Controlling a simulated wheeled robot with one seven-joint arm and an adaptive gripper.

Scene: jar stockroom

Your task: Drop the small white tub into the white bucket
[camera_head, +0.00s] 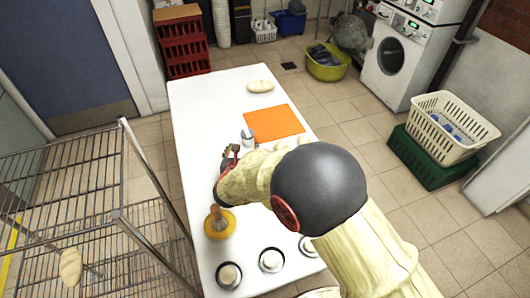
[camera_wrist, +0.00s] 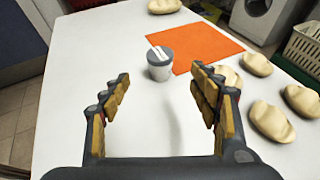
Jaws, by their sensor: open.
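The orange mat (camera_head: 273,123) lies flat on the white table (camera_head: 205,100). Several pale lumps, one a loaf-like piece (camera_head: 261,86), lie on the table. A yellow pot (camera_head: 220,224) and round dark-rimmed dishes (camera_head: 271,260) stand nearer. A wire rack (camera_head: 75,190) flanks the left.

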